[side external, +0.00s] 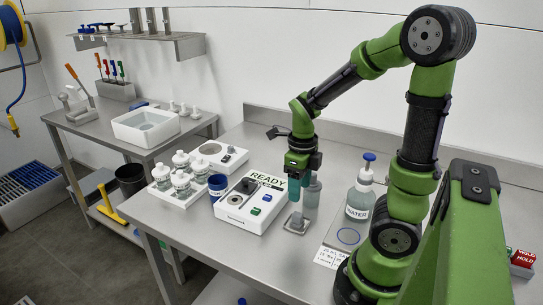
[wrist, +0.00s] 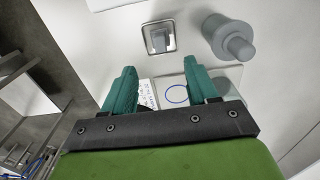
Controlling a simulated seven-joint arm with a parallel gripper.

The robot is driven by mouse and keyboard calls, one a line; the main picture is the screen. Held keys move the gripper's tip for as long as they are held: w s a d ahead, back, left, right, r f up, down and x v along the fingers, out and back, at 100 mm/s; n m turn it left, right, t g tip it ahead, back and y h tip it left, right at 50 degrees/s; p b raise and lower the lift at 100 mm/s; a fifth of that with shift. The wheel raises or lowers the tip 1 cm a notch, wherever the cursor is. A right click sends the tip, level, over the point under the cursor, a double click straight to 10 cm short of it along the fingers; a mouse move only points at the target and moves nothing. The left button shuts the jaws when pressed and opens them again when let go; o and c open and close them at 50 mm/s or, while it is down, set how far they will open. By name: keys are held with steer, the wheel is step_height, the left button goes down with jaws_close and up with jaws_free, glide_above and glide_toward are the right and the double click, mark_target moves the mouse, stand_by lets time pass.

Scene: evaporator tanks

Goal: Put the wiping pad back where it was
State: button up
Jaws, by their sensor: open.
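What looks like the wiping pad (side external: 297,221) is a small grey block on a square, light-rimmed plate on the steel bench. It also shows in the wrist view (wrist: 158,38), at top centre, ahead of my fingers. My gripper (side external: 296,192) points down above the pad, with its teal fingers apart. In the wrist view my gripper (wrist: 162,82) is open, with nothing between the fingertips. The pad is apart from the fingers.
A grey cylinder (side external: 313,193) stands close to the right of my gripper and also shows in the wrist view (wrist: 229,38). A white READY device (side external: 250,203) stands to the left. The WATER bottle (side external: 360,195) stands right, by a plate with a blue ring (side external: 348,236).

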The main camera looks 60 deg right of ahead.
steer(key=a+r+n+t+y, duration=0.1)
steer(key=a+r+n+t, duration=0.2)
steer(key=n, duration=1.3)
steer(key=a+r+n+t+y, duration=0.1)
steer(key=a+r+n+t, duration=0.3)
steer(key=a+r+n, duration=0.6)
steer(key=a+n, duration=0.2)
steer(key=n, duration=0.4)
steer(key=shift+a+r, duration=0.2)
steer(key=shift+a, duration=0.2)
